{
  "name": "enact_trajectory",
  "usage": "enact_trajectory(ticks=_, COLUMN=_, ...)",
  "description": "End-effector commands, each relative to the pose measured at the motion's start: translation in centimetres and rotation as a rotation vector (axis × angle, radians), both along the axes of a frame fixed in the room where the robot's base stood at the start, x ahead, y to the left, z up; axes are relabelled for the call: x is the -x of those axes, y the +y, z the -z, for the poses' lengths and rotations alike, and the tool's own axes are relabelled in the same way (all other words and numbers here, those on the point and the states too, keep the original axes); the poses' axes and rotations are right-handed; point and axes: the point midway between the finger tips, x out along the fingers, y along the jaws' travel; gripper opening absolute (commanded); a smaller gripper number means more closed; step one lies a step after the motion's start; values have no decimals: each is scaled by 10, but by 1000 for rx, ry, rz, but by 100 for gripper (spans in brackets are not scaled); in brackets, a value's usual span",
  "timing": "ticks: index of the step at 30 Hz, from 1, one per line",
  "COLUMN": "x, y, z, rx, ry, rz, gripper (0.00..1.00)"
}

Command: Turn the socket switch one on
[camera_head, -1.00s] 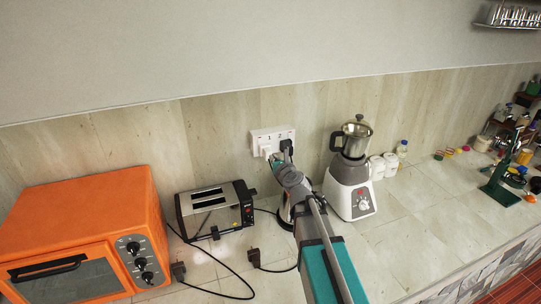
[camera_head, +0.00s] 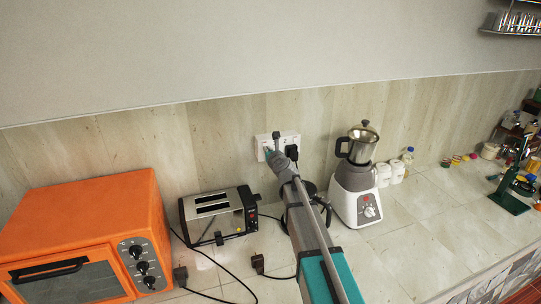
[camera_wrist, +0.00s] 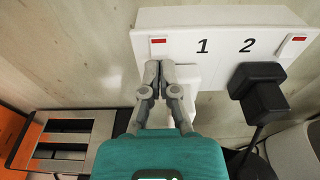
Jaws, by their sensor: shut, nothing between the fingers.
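The white double socket (camera_head: 261,140) is mounted on the tiled wall and shows closely in the wrist view (camera_wrist: 222,20). Socket switch one (camera_wrist: 158,46) is the small rocker with a red mark, left of the printed "1". A second red-marked switch (camera_wrist: 293,46) is right of the "2". My gripper (camera_wrist: 160,67) is shut and empty, its fingertips just below switch one; contact cannot be told. In the head view my gripper (camera_head: 270,153) is in front of the socket's left side. A white plug (camera_wrist: 188,78) under "1" is partly hidden behind the fingers.
A black plug (camera_wrist: 258,88) sits under "2". A toaster (camera_head: 218,214) and orange oven (camera_head: 85,225) stand left. A kettle (camera_head: 322,205) stands partly behind my arm, with a blender (camera_head: 355,180) to its right. Cables and loose plugs lie on the counter.

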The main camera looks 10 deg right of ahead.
Motion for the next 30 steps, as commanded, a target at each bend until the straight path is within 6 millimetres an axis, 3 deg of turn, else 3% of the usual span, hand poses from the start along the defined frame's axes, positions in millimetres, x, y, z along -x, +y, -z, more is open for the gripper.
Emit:
enact_trajectory(ticks=20, x=-14, y=3, z=3, rx=-1, ry=0, rz=0, gripper=0)
enact_trajectory(ticks=30, x=-12, y=2, z=3, rx=-1, ry=-1, rz=1, gripper=0)
